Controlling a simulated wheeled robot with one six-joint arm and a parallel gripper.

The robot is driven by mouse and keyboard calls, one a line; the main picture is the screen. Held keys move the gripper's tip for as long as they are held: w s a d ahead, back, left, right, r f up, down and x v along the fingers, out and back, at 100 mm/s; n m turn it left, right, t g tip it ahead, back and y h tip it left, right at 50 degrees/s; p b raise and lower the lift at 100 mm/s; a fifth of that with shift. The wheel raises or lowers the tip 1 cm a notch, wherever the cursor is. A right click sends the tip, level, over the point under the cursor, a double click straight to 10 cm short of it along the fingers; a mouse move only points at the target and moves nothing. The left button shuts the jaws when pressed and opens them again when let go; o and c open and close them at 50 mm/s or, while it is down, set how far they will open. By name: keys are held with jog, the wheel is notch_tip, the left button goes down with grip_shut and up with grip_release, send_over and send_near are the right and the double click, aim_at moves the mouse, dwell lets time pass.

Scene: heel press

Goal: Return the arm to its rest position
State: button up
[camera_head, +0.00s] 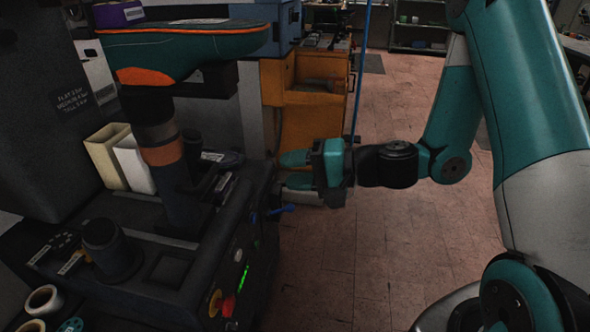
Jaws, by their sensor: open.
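My gripper (296,172) is at the middle of the head view, its two fingers pointing left. The upper finger is teal and the lower one is pale, and a gap shows between them. The gripper is open and I see nothing between the fingers. It is in front of the right side of the dark press (150,291); whether it touches the press I cannot tell. My arm comes in from the right, its teal and grey links bent down toward the wrist.
A green shoe form (185,45) with an orange edge stands on a post on the press. A blue lever (281,210) and a red knob (228,306) are on the press's right face. Two cream bins (106,154) stand behind. Open tiled floor (390,270) lies to the right.

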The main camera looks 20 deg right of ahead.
jog(key=s+a+r+n+g+h, duration=0.3)
jog(key=s+n+g, duration=0.25)
jog(key=s, duration=0.25)
jog(key=s+a+r+n+g+h, duration=0.2)
jog(key=s+a+n+g+h, duration=0.15)
jog(key=s+n, duration=0.4)
jog(key=s+d+r+h+p, duration=0.1)
jog(key=s+r+p, duration=0.1)
jog(key=r+p, duration=0.4)
jog(key=s+d+r+h+p, duration=0.1)
jog(key=s+d+r+p, duration=0.1)
jog(key=r+p, duration=0.4)
notch_tip(320, 180, up, 3)
jog(key=shift+d+r+n+t, duration=0.1)
jog(key=shift+d+n+t, duration=0.05)
jog(key=shift+n+t, duration=0.15)
dwell(0.6)
